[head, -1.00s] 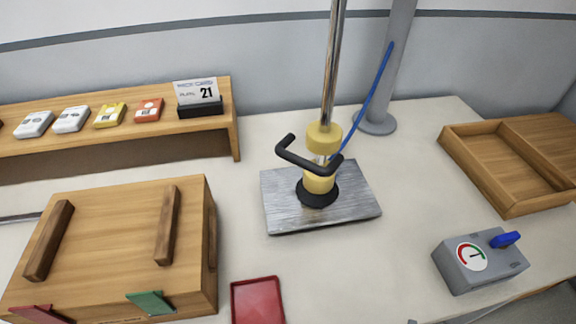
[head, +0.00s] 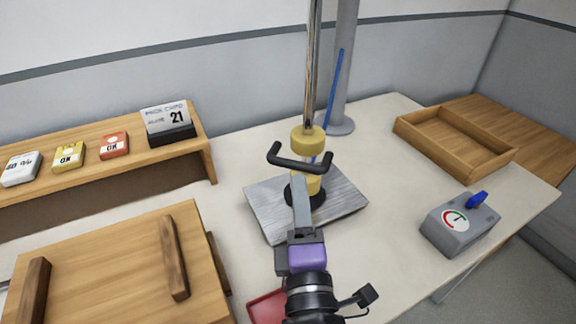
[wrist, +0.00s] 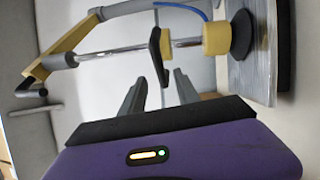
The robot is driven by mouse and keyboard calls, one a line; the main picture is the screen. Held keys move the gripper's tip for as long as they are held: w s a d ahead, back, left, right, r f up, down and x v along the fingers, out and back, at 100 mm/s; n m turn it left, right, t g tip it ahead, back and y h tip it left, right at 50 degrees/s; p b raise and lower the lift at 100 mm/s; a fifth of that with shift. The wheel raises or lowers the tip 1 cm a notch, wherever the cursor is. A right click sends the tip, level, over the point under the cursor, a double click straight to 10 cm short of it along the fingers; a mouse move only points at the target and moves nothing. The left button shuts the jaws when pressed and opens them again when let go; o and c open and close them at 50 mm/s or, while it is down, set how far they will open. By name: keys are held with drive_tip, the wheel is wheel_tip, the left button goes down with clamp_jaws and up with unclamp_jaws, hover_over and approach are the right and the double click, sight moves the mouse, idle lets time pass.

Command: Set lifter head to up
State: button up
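The lifter head shows in the head view as a yellow collar (head: 308,140) on a shiny upright rod, with a black U-shaped handle (head: 290,163) below it. A lower yellow block and black suction cup (head: 318,197) sit low at the metal plate (head: 345,195). My gripper (head: 301,182) reaches up from the front, just below the handle. In the wrist view, turned sideways, my gripper's two fingers (wrist: 160,85) are apart, with the black handle (wrist: 157,50) between their tips in the picture. I cannot tell whether they touch it. The wrist view also shows the suction cup (wrist: 240,35) by the plate.
A wooden box (head: 100,262) with two bar handles stands at left, partly cut off. A red tray (head: 264,308) lies in front. A grey gauge box (head: 455,230) with a blue lever and an empty wooden tray (head: 405,122) are at right. A grey post (head: 345,80) stands behind.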

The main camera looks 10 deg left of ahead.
sight(298, 169)
drive_tip(key=x, duration=0.7)
drive_tip(key=shift+p, duration=0.35)
clamp_jaws()
idle(1.1)
